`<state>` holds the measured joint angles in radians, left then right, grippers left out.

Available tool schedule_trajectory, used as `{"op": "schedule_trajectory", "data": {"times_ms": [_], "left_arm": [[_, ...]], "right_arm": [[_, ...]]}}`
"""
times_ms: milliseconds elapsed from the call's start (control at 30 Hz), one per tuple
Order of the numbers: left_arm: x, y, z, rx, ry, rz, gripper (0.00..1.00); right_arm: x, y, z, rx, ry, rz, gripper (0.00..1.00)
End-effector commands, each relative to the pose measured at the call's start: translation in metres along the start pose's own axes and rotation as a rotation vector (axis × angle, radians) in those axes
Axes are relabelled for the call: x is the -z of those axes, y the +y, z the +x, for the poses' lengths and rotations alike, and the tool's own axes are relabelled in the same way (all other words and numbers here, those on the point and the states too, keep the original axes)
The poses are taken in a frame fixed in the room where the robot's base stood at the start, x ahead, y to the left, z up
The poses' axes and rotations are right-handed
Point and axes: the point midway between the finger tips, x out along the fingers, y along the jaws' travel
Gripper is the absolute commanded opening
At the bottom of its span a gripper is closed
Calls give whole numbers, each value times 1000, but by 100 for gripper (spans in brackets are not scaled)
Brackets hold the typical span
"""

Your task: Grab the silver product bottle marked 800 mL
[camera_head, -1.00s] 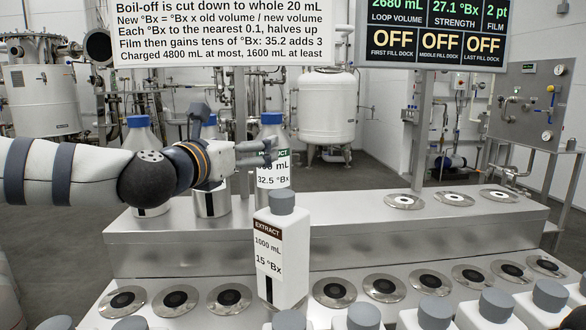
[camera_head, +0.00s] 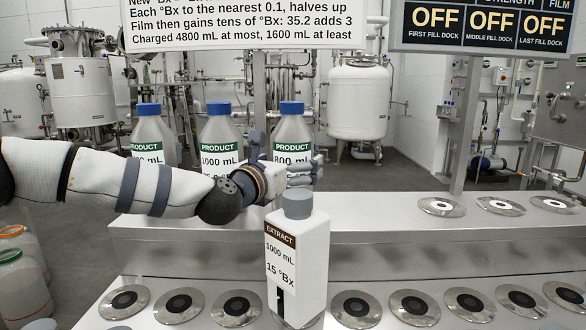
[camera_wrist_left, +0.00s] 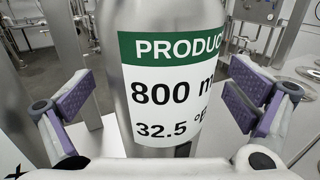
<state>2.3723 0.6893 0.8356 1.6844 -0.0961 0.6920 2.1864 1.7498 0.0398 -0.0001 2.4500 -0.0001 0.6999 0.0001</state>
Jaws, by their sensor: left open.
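The silver product bottle marked 800 mL (camera_head: 292,133) has a blue cap and a green PRODUCT band. It stands upright on the raised steel ledge, rightmost of three product bottles. My left gripper (camera_head: 303,172) is in front of its lower label in the head view. In the left wrist view the bottle (camera_wrist_left: 165,70) fills the middle, its label reading 800 m and 32.5. The bottle's base is hidden. My right gripper is not in view.
Two more product bottles, one marked 1000 mL (camera_head: 219,130) and one partly hidden (camera_head: 152,128), stand left on the ledge. A white extract bottle (camera_head: 297,262) stands in front, just below my gripper. Empty round docks (camera_head: 442,207) lie to the right.

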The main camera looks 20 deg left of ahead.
Motion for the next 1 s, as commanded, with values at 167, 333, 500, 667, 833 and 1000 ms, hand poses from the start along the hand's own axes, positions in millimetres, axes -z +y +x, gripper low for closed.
{"op": "schedule_trajectory", "data": {"times_ms": [167,333,500,667,833,1000], "left_arm": [[0,0,10,0,0,-1,99],[-1,0,9,0,-1,0,88],[-1,0,9,0,-1,0,49],[-1,0,9,0,-1,0,44],[-3,0,9,0,-2,1,44],[-27,0,9,-1,-7,0,44]], "right_arm": [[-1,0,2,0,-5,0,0],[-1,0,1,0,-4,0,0],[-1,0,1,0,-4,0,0],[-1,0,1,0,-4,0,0],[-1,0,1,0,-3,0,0],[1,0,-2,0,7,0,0]]}}
